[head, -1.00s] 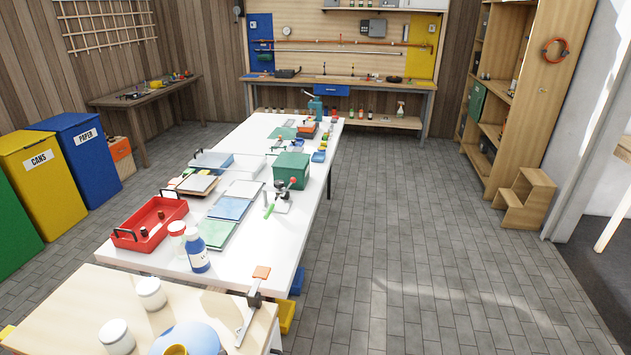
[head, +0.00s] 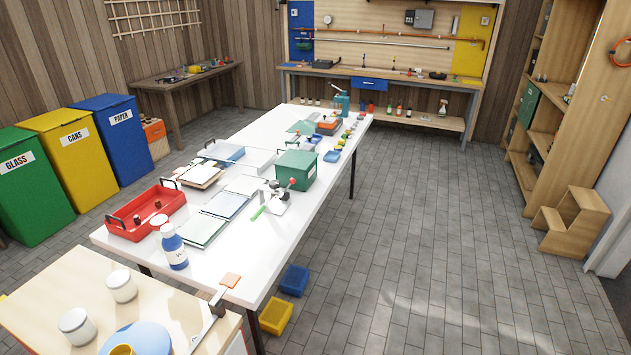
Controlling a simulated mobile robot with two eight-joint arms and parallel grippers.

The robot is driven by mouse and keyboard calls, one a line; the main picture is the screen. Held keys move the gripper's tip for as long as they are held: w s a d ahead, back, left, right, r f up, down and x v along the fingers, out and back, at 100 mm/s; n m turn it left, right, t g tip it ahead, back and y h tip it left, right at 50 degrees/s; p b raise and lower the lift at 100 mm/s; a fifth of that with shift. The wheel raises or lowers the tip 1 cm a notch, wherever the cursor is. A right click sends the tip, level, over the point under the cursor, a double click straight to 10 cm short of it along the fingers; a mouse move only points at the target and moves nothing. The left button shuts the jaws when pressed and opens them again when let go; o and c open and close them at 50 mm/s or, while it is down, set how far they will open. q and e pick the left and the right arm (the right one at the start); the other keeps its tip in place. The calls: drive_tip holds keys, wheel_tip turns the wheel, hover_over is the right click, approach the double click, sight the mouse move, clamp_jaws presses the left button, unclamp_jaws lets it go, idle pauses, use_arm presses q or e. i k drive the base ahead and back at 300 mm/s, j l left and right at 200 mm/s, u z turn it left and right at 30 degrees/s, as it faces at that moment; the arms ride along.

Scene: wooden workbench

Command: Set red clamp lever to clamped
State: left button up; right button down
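A small clamp with a red knob (head: 292,182) stands on the white table, at the near side of the green box. It has dark and metal parts around a pale base (head: 278,207). A green handle (head: 258,212) lies or points toward the front left beside it. At this distance I cannot tell exactly how the red lever is set. Neither of my grippers is in view.
The white table (head: 235,262) also bears a green box (head: 296,170), a red tray (head: 146,212) and a blue bottle (head: 173,248). A wooden table (head: 60,290) adjoins its near end. Yellow (head: 277,315) and blue (head: 294,280) bins sit on the floor. Floor to the right is clear.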

sight(292, 180)
drive_tip(key=i+l, duration=0.9)
drive_tip(key=i+j, duration=0.2)
drive_tip(key=i, duration=0.2)
drive_tip(key=i+j, duration=0.25)
drive_tip(key=i, duration=0.15)
drive_tip(key=i+j, duration=0.2)
drive_tip(key=i, duration=0.15)
